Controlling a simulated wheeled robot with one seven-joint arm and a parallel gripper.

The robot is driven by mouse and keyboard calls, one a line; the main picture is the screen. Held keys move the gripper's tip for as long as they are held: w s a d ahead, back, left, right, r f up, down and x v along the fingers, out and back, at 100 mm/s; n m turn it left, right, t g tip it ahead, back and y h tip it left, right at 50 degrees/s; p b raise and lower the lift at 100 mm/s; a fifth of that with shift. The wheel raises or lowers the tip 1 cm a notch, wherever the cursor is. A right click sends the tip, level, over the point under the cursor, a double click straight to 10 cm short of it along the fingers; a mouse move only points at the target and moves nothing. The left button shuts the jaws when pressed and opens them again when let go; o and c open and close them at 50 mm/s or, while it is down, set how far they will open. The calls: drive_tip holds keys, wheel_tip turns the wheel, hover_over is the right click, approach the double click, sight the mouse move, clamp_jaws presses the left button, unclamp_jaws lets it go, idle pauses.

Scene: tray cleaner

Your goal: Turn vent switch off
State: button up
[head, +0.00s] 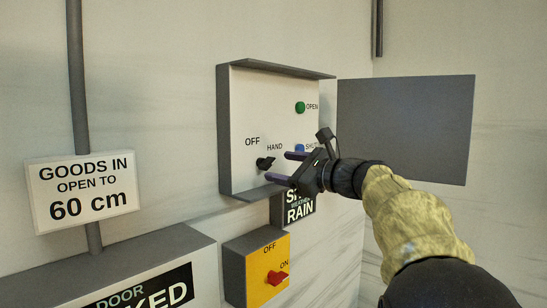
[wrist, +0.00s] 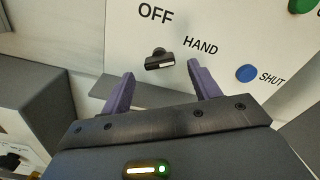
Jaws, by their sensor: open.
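A black rotary switch (head: 265,163) sits on a white panel (head: 250,110), between the labels OFF and HAND. No label reading "vent" is visible. My gripper (head: 278,166) is open and empty, just right of the switch in the head view. In the wrist view its two purple fingers (wrist: 160,72) appear on either side of the switch, apart from it; the remaining distance is hard to judge.
The panel has a green OPEN button (head: 300,107) and a blue SHUT button (wrist: 246,73), close to my gripper. Grey top and side edges stick out around the panel. Below is a yellow box (head: 250,285) with a red OFF/ON switch (head: 277,278). A GOODS IN sign (head: 82,190) hangs left.

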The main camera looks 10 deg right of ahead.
sight(272, 164)
drive_tip(key=shift+p+x, duration=0.55)
drive_tip(key=shift+x, duration=1.4)
drive_tip(key=shift+s, duration=0.1)
drive_tip(key=shift+c, duration=0.2)
drive_tip(key=c, duration=0.9)
drive_tip(key=shift+c, duration=0.2)
